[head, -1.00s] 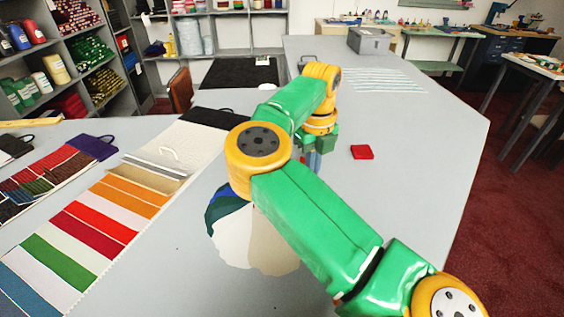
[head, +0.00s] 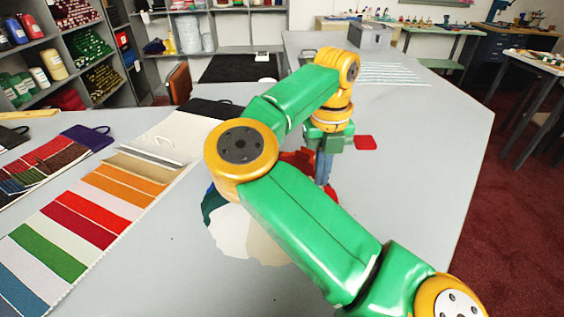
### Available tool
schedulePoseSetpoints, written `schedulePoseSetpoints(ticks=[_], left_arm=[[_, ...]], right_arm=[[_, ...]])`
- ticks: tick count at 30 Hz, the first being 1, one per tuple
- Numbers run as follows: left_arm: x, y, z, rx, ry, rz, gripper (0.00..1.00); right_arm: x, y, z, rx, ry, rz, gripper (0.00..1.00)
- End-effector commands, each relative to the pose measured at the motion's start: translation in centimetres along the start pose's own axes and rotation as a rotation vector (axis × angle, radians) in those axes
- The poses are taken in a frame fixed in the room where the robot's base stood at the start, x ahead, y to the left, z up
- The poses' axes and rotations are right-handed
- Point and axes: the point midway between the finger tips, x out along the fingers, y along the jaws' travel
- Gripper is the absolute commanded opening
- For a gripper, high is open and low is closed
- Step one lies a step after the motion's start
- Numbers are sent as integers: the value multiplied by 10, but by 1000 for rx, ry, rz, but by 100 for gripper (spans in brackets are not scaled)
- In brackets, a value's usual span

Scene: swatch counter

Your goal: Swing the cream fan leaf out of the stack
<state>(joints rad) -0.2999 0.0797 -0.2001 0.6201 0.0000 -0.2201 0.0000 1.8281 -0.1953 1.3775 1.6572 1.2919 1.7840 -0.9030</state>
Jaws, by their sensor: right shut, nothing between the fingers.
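The fan stack lies on the grey counter, mostly hidden behind my right arm. Its cream leaf (head: 264,246) shows at the near edge, beside a white leaf (head: 229,226). A dark green leaf (head: 211,207) and a sliver of blue show at the left. Red parts (head: 299,157) show beyond my forearm, around the gripper; I cannot tell whether they are one leaf. My right gripper (head: 323,180) points down over the far right part of the stack, shut and empty. Whether its tips touch a leaf is hidden. My left gripper is out of view.
A small red block (head: 366,142) lies right of the gripper. Striped swatch cards (head: 85,225) cover the left of the counter. A black mat (head: 238,68) and a grey bin (head: 370,36) are at the back. The counter's right side is clear.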

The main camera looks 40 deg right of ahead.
Motion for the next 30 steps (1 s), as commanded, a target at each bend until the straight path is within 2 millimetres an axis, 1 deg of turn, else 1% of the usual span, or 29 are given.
schedulePoseSetpoints(ticks=[8,13,17,26,30], left_arm=[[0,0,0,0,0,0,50],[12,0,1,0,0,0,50],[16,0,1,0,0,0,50],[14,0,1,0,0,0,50],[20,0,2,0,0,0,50]], right_arm=[[0,0,-1,7,0,0,0],[3,2,-12,108,-1,1,0],[2,2,-20,177,0,1,0],[0,2,-22,192,0,0,0],[2,3,-26,230,-1,-1,0]])
